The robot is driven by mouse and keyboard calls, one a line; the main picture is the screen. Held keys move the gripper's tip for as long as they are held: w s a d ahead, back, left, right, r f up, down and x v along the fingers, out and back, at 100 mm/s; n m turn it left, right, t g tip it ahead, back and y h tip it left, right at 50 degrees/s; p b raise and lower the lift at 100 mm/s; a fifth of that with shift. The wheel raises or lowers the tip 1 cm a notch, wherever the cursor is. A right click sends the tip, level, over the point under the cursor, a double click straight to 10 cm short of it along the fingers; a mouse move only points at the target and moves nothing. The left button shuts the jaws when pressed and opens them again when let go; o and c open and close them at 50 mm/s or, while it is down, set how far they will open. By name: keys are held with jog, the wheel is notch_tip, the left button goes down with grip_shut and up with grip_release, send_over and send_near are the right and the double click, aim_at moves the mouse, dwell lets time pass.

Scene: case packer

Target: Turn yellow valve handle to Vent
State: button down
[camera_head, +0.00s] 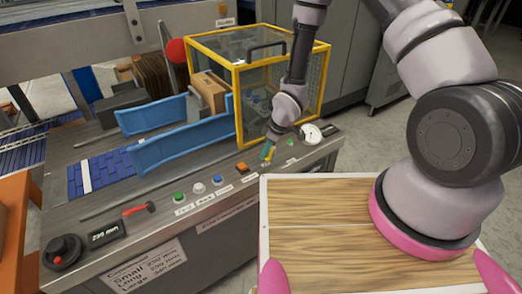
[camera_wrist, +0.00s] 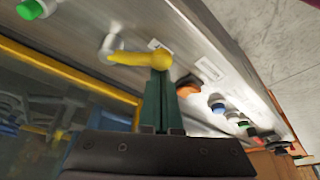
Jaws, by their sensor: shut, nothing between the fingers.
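The yellow valve handle (camera_wrist: 135,58) shows in the wrist view as a short lever with a round knob at its right end and a pale pivot at its left. Small white labels (camera_wrist: 208,68) lie beside it, but their print is too small to read. In the head view the handle (camera_head: 267,153) is a small yellow piece on the panel, partly covered by my gripper. My gripper (camera_wrist: 160,76) is shut and empty, its dark green fingertips right at the knob. They seem to touch it, though I cannot be sure.
An orange button (camera_head: 242,167) and several round buttons (camera_head: 199,188) line the panel left of the handle. A white dial (camera_head: 311,134) is to its right. A yellow-framed clear guard (camera_head: 237,105) stands close behind. A wooden-topped surface (camera_head: 330,215) is in front.

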jog(key=d+n, duration=0.1)
jog(key=d+n+g, duration=0.1)
jog(key=n, duration=0.1)
jog(key=shift+s, duration=0.3)
jog(key=shift+d, duration=1.15)
